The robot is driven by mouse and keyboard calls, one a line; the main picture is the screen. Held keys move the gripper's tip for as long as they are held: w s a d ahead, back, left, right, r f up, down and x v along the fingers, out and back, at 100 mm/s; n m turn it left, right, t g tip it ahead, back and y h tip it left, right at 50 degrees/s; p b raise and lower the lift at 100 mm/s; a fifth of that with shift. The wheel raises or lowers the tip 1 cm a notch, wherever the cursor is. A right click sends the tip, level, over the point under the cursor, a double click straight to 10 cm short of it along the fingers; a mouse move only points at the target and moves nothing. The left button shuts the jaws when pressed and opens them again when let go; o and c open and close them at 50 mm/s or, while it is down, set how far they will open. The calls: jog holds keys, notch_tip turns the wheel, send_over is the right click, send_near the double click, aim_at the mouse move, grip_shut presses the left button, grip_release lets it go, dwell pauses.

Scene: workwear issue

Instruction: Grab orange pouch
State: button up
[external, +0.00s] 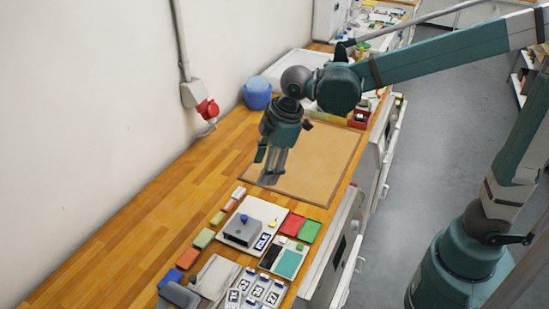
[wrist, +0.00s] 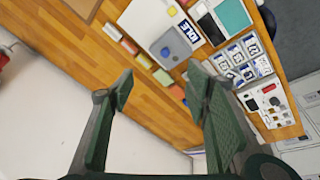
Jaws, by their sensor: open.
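A row of small coloured items lies on the wooden counter. An orange flat item (external: 187,258) sits near the lower end of the row, between a green one and a blue one. It shows partly in the wrist view (wrist: 177,91), close to the right finger. A smaller orange item (external: 228,205) sits near the upper end, also in the wrist view (wrist: 129,46). I cannot tell from their shape which is a pouch. My gripper (external: 268,179) is open and empty, pointing down above the brown mat's left edge. Its fingers (wrist: 160,86) are apart and hold nothing.
Beside the row stand a white board with a grey box (external: 242,230), red and green trays (external: 300,228) and several labelled cards (external: 254,287). The brown mat (external: 315,165) is clear. A blue round container (external: 257,93) stands by the wall. Bare counter (external: 130,235) lies left of the row.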

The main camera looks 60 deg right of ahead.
jog(key=w+a+f+n+g+p, duration=0.1)
jog(key=w+a+f+n, duration=0.15)
jog(key=w+a, duration=0.3)
jog(key=w+a+f+n+g+p, duration=0.1)
jog(key=w+a+f+n, duration=0.1)
jog(key=w+a+f, duration=0.3)
jog(key=n+g+p, duration=0.1)
jog(key=n, duration=0.3)
send_near(188, 257)
jog(key=shift+w+a+h, duration=0.2)
jog(key=shift+w+h, duration=0.05)
jog(key=shift+h, duration=0.15)
jog(key=shift+a+f, duration=0.25)
jog(key=shift+f, duration=0.1)
jog(key=shift+f, duration=1.3)
jog(key=shift+f, duration=2.6)
